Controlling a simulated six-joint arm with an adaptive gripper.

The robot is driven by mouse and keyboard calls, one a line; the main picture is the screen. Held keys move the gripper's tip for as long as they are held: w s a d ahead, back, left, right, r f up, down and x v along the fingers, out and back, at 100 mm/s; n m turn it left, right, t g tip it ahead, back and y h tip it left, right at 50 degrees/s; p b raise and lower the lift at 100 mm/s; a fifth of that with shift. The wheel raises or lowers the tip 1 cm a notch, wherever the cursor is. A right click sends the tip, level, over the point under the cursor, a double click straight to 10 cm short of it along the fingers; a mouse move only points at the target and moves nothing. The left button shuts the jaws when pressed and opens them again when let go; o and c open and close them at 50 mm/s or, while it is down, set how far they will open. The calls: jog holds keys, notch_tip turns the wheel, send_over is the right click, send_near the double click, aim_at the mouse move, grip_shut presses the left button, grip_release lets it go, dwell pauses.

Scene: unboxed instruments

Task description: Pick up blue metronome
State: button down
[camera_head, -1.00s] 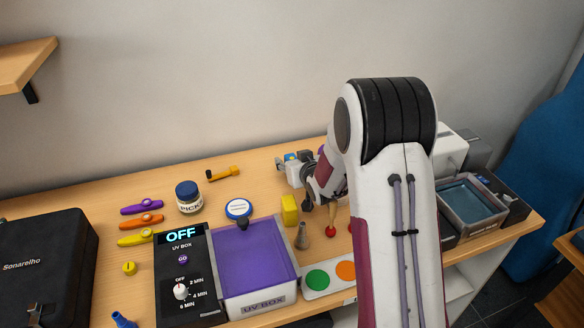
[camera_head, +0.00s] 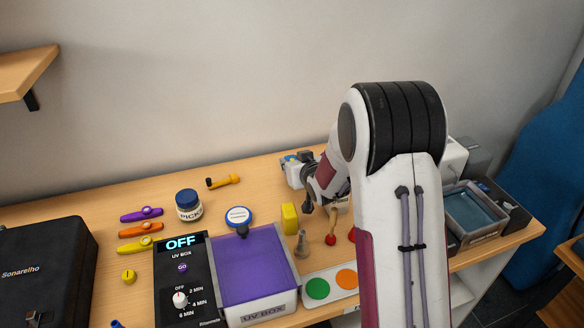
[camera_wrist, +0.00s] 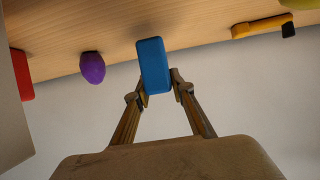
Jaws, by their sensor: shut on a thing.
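The blue metronome (camera_wrist: 154,65) is a plain blue block in the wrist view, upright in the picture and slightly tilted. My gripper (camera_wrist: 160,82) is shut on its lower part in that view, one finger on each side. In the head view my gripper (camera_head: 297,170) is at the back of the table, partly hidden by my own arm. Only a small spot of blue shows there. I cannot tell whether the metronome touches the table.
A purple egg (camera_wrist: 92,67) and a red block (camera_wrist: 21,75) lie left in the wrist view. A yellow-handled tool (camera_wrist: 262,26) lies right. The UV box (camera_head: 250,265), a yellow block (camera_head: 289,217) and a jar (camera_head: 188,204) stand nearer. A grey bin (camera_head: 474,213) is right.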

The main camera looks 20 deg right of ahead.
jog(key=shift+r, duration=3.85)
